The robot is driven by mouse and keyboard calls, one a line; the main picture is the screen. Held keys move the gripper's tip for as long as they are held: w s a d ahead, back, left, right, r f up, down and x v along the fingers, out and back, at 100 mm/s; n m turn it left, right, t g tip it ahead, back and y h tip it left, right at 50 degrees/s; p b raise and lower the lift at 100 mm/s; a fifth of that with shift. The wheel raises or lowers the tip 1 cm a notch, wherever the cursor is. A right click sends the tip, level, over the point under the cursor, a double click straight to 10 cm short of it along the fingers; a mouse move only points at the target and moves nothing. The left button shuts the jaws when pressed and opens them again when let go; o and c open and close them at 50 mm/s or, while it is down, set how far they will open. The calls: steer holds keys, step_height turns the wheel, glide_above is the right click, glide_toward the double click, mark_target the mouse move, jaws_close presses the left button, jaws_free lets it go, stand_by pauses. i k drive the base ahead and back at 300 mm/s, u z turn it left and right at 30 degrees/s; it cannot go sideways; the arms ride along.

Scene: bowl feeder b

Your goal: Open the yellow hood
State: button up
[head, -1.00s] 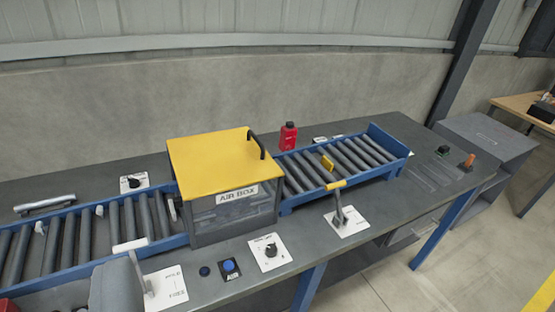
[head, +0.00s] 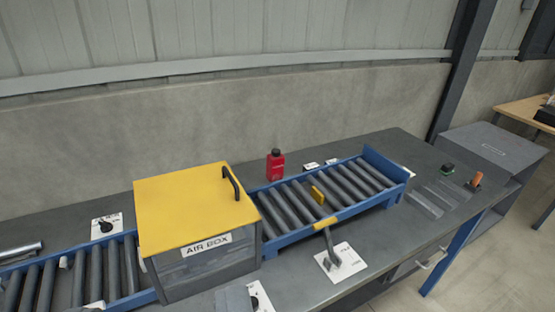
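The yellow hood (head: 185,205) lies flat and shut on top of the dark, see-through-sided air box (head: 205,275). Its black bar handle (head: 231,184) stands up along the hood's right edge, with nothing touching it. A white "AIR BOX" label is on the front, just under the hood.
A blue-framed roller conveyor (head: 335,192) runs out right of the box, with another roller section (head: 75,275) on the left. A red bottle (head: 275,166) stands behind. A lever on a white plate (head: 342,264) stands in front. A concrete wall (head: 330,120) is behind the bench.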

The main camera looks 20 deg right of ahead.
mark_target(175, 210)
steer(key=z, duration=0.15)
steer(key=i, duration=1.25)
steer(key=u, duration=0.55)
